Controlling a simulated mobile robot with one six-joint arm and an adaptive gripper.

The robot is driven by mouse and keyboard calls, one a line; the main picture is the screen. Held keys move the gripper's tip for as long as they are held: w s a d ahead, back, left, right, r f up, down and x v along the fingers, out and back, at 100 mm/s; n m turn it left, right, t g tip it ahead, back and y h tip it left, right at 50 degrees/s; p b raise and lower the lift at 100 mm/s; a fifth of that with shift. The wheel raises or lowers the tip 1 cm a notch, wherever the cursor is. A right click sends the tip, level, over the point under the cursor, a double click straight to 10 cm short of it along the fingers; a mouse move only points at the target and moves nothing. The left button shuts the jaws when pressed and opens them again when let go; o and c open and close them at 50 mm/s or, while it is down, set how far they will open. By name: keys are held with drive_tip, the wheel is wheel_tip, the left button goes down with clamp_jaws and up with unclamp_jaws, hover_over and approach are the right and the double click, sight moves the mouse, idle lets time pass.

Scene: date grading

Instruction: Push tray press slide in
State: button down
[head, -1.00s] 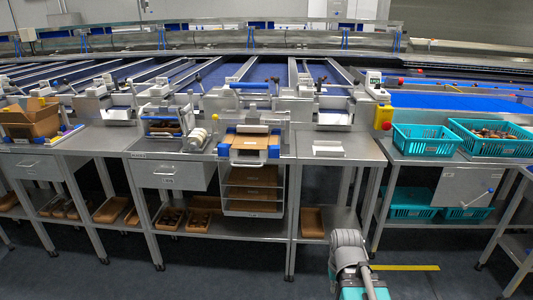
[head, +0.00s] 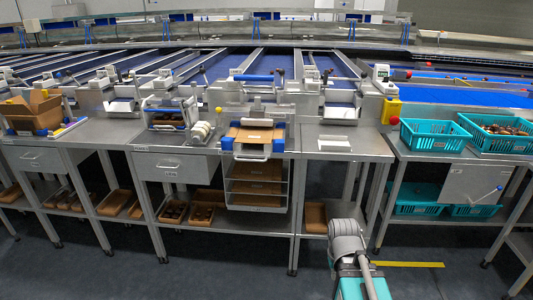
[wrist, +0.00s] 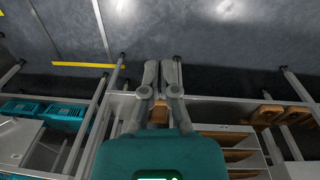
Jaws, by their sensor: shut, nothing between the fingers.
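The tray press (head: 258,124) stands at the front edge of the steel bench, left of the middle in the head view, with blue blocks at its sides. Its slide, with a brown tray (head: 254,135) on it and a pale front handle (head: 252,155), sticks out toward me past the bench edge. My gripper (wrist: 162,64) shows in the wrist view with its two fingers together and nothing between them, over the floor side of the bench. In the head view my arm is at the lower middle, right of the press and apart from it; the fingertips are hidden there.
A rack of brown trays (head: 257,188) hangs below the press. Teal baskets (head: 432,141) stand on the right bench, beside a yellow switch box (head: 391,111). A similar press station (head: 167,113) is to the left. The floor in front is clear.

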drive_tip(key=w+r+n+t+h, duration=0.4)
drive_tip(key=w+n, duration=0.3)
drive_tip(key=w, duration=0.4)
drive_tip(key=n+t+y, duration=0.4)
drive_tip(key=n+t, duration=1)
drive_tip(key=n, duration=1.4)
approach(265, 149)
drive_tip(key=s, duration=0.6)
drive_tip(key=shift+s, duration=0.15)
drive_tip(key=shift+r, duration=0.15)
drive_tip(key=w, duration=1.4)
drive_tip(key=shift+d, duration=0.15)
drive_tip(key=shift+w, duration=0.15)
